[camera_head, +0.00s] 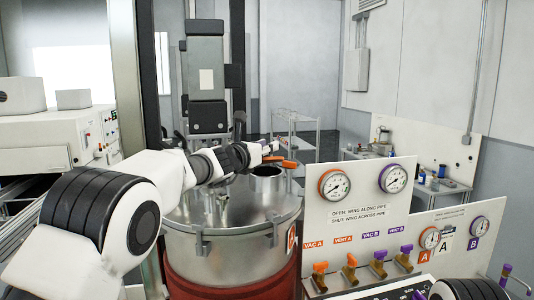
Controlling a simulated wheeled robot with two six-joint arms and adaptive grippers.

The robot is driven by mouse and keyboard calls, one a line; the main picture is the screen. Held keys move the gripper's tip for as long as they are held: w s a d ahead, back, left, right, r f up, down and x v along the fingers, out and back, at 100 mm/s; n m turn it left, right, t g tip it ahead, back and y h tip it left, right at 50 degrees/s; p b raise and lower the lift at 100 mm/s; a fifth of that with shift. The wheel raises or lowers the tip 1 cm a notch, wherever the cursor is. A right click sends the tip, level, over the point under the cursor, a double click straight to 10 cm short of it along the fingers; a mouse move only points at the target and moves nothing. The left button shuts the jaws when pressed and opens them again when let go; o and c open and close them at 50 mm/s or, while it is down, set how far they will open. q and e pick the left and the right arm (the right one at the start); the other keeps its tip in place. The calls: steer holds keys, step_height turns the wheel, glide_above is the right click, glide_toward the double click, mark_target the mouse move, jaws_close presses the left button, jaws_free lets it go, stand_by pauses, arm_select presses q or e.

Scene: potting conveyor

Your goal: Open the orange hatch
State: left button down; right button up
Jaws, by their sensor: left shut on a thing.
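A steel vessel (235,238) with a flat metal lid stands in the middle. A short round metal neck (268,183) rises from the lid, and its top looks dark inside. An orange hatch part (284,163), like a handle or flap, shows just above the neck's rim. My left gripper (268,149) reaches in from the left over the lid. Its fingertips are shut at the orange part, and the exact contact is too small to make out. My right gripper is out of view; only part of my right arm shows at the bottom right.
A panel (345,240) with gauges and orange and purple valves stands close on the right of the vessel. A grey machine head (206,80) on a dark column rises behind the lid. White equipment (50,135) stands at the left, a bench with bottles at the back right.

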arm_select(q)
steer(key=shift+w+a+r+p, duration=0.3)
steer(key=shift+w+r, duration=0.15)
steer(key=shift+r, duration=0.1)
steer(key=c, duration=1.2)
jaws_free()
steer(key=shift+w, duration=0.1)
steer(key=shift+o, duration=0.2)
steer(key=shift+w+a+f, duration=0.15)
steer(key=shift+w+f, duration=0.05)
steer(key=shift+s, duration=0.1)
